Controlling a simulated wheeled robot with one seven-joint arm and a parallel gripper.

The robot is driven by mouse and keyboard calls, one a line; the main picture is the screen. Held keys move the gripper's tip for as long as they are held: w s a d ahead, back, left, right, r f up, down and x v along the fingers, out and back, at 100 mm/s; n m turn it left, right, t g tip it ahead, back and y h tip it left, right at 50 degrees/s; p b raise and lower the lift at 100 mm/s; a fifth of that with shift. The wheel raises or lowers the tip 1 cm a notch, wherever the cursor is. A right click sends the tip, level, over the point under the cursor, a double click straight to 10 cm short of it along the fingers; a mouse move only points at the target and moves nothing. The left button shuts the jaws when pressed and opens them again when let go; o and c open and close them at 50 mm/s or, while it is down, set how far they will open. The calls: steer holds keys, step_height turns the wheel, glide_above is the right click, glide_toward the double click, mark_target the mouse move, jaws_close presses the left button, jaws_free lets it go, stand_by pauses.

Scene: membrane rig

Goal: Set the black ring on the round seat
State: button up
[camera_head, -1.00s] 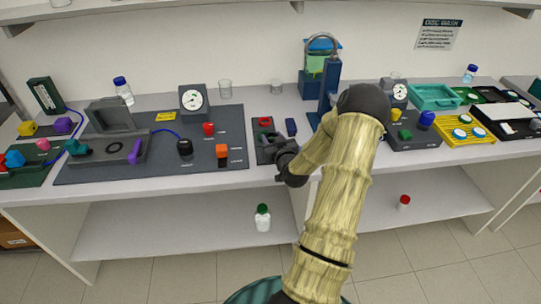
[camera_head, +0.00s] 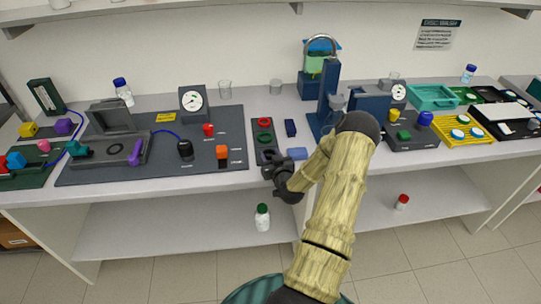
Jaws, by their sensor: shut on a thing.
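My gripper (camera_head: 268,174) is at the front edge of the bench, just in front of the small dark ring tray (camera_head: 258,151). It is shut on a small dark thing, apparently the black ring, which is hardly visible against the dark fingers. The round seat (camera_head: 115,149) shows as a dark circle in the grey open housing (camera_head: 128,153) on the left, well away from my gripper. The housing's lid (camera_head: 110,115) stands raised behind it. A purple lever (camera_head: 136,153) is at the housing's right side.
A red ring (camera_head: 264,122) lies in the tray. Between tray and housing stand an orange block (camera_head: 222,152), a black knob (camera_head: 185,149), a red knob (camera_head: 208,129) and a gauge (camera_head: 193,103). A blue tap stand (camera_head: 328,100) rises to the right. The bench's front strip is clear.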

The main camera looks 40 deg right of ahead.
steer(key=shift+f, duration=0.15)
steer(key=shift+f, duration=0.15)
steer(key=o, duration=0.9)
steer(key=shift+o, duration=0.2)
steer(key=shift+r, duration=0.3)
steer(key=shift+s+a+f, duration=0.1)
steer(key=shift+s+a, duration=0.05)
steer(key=shift+s, duration=0.15)
steer(key=b+v, duration=0.3)
steer(key=v, duration=0.8)
steer(key=shift+s, duration=0.2)
